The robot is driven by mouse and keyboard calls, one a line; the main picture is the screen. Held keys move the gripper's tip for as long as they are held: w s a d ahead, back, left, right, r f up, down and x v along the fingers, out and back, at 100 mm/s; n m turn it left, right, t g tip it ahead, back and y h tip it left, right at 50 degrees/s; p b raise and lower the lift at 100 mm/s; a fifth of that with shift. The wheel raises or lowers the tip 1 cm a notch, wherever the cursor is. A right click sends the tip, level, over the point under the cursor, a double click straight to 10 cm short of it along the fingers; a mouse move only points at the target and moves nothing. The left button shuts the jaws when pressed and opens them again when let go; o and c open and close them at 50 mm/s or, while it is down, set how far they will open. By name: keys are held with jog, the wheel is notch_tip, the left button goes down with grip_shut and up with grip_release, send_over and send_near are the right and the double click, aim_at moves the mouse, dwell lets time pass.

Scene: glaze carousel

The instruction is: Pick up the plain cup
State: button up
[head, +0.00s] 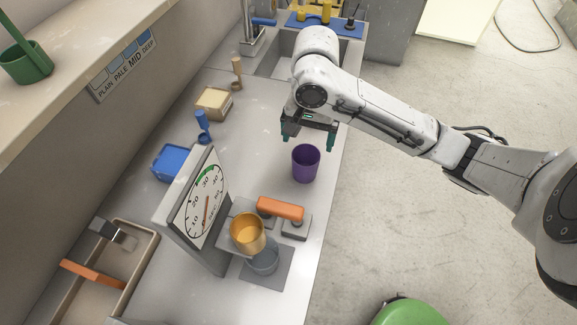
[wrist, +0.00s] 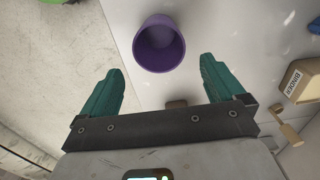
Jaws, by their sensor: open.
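A purple cup (head: 305,165) stands upright on the grey counter, its open mouth up. My gripper (head: 308,143) is open and empty, fingers pointing down, close to the purple cup on its far side. In the wrist view the purple cup (wrist: 158,45) lies just beyond the two teal fingertips, roughly centred between them and not gripped. No cup carries a readable label, so I cannot tell which is the plain one.
The dial gauge (head: 203,207) and an orange-handled bar (head: 280,208) stand nearer than the purple cup. A blue box (head: 174,162) and a tan binder box (head: 214,103) are at left. A sign (head: 124,66) reads PLAIN, PALE, MID, DEEP. Counter left of the purple cup is clear.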

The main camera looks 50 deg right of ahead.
jog(key=b, duration=0.2)
send_near(305, 164)
jog(key=shift+s+a+f, duration=0.25)
jog(key=shift+a+f, duration=0.05)
jog(key=shift+a, duration=0.15)
jog(key=shift+s+a+f, duration=0.2)
jog(key=shift+a+f, duration=0.05)
jog(key=shift+a, duration=0.2)
jog(key=shift+s+a+f+p, duration=0.15)
jog(key=shift+f, duration=1.2)
jog(key=shift+s+a+f+p, duration=0.1)
jog(key=shift+f+p, duration=0.05)
jog(key=shift+f, duration=1.2)
jog(key=shift+c, duration=0.4)
jog(key=c, duration=1)
jog(key=shift+o, duration=0.2)
jog(key=shift+r, duration=0.15)
